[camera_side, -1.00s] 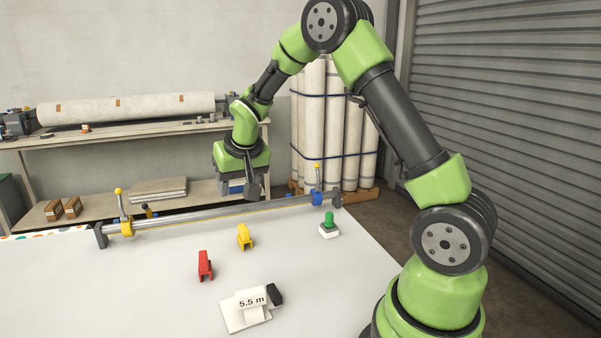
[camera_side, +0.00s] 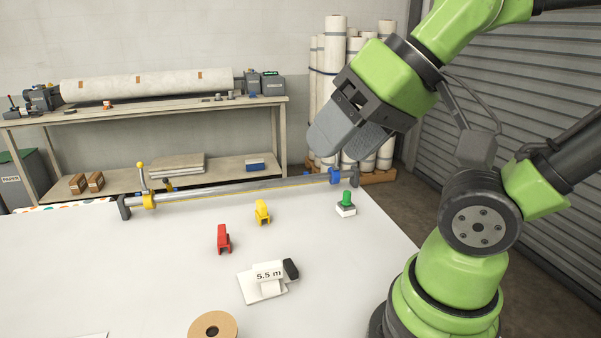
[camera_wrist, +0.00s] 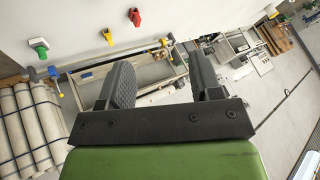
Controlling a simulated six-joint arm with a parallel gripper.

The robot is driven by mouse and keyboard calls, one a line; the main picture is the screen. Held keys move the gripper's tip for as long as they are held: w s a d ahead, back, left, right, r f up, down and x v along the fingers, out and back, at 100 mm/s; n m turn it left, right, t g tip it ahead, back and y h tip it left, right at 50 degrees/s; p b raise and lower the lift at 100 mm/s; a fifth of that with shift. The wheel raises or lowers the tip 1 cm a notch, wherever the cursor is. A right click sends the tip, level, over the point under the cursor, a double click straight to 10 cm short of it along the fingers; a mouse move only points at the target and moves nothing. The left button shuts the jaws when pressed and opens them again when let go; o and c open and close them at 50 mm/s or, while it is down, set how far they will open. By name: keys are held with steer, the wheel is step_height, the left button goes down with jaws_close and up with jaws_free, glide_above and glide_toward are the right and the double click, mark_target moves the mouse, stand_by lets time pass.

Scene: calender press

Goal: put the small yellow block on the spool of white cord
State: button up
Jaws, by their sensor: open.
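A small yellow block-like piece (camera_side: 262,212) stands on the white table; its lower part looks notched. It also shows at the top of the wrist view (camera_wrist: 107,36). A flat round tan spool (camera_side: 213,325) with a dark centre hole lies at the front edge of the side view, partly cut off; no white cord shows on it. My gripper (camera_side: 335,150) is open and empty, high above the back right of the table, well away from both. In the wrist view my gripper's fingers (camera_wrist: 158,60) stand apart with nothing between them.
A red piece (camera_side: 223,239) stands left of the yellow one. A green-knobbed piece (camera_side: 346,204) stands to the right. A metal bar (camera_side: 240,187) runs along the back edge. The table's left part is largely clear.

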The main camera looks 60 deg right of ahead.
steer(key=m+g+h, duration=0.3)
steer(key=h, duration=0.1)
glide_above(261, 203)
steer(key=s+a, duration=0.5)
steer(key=a, duration=0.1)
step_height(261, 203, down, 13)
steer(key=shift+g+h, duration=0.3)
steer(key=x, duration=0.4)
steer(key=d+x, duration=0.1)
steer(key=x, duration=0.4)
steer(key=d+x, duration=0.1)
steer(key=x, duration=0.3)
steer(key=shift+s+d, duration=0.1)
steer(key=shift+s, duration=0.05)
steer(key=shift+x, duration=2.95)
